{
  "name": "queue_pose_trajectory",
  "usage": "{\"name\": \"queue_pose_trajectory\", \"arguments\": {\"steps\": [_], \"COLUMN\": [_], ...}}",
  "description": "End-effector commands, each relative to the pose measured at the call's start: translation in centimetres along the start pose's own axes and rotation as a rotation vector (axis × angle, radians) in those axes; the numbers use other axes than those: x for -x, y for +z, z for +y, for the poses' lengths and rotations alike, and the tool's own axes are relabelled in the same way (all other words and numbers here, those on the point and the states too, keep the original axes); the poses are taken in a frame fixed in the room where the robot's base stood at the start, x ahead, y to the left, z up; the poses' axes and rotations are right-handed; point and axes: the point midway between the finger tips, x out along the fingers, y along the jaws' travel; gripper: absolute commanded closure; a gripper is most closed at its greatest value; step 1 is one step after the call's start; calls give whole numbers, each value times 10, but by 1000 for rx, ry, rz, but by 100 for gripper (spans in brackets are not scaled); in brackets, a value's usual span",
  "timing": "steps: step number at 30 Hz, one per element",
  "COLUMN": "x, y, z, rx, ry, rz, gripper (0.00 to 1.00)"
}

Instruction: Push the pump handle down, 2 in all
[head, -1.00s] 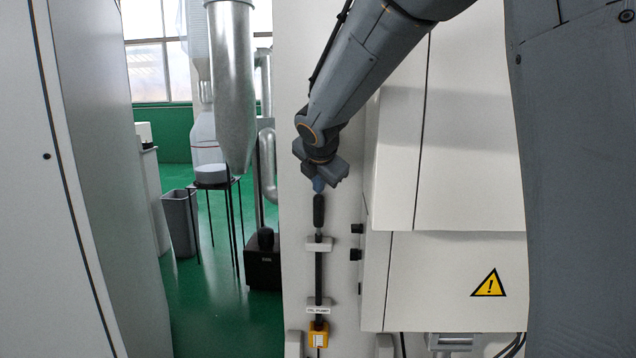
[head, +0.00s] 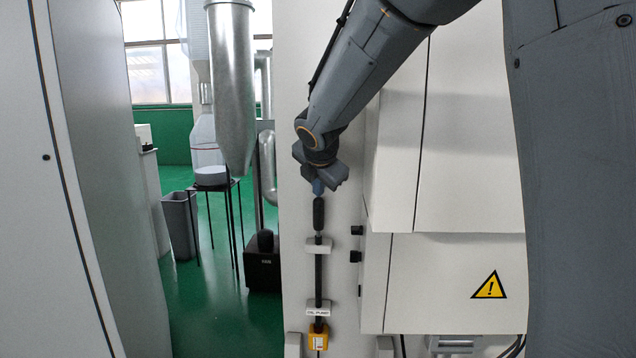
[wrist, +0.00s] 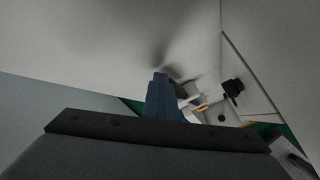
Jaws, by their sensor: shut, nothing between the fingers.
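The pump handle has a black grip (head: 318,213) at the top of a dark vertical rod (head: 318,273) on the pale column. The rod passes a white bracket (head: 318,246) and a small label reading like "OIL PUMP" (head: 318,311), above a yellow block (head: 318,338). My gripper (head: 318,187) is shut and empty, pointing down right above the top of the grip. Whether its tips touch the grip cannot be told. In the wrist view the shut blue-grey fingers (wrist: 160,98) stand out, and the grip is not clearly seen.
A white machine cabinet (head: 455,280) with a yellow warning triangle stands close on the right. Two black knobs (head: 355,256) stick out beside the rod. A grey cabinet (head: 100,200) fills the left.

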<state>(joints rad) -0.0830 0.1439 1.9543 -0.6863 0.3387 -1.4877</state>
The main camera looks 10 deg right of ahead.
Motion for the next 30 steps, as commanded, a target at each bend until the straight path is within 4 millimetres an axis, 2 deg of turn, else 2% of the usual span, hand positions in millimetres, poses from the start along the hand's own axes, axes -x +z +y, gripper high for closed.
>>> {"name": "queue_pose_trajectory", "arguments": {"steps": [30], "x": [34], "y": [25], "z": [24], "rx": [0], "ry": [-2], "rz": [1], "gripper": [100]}}
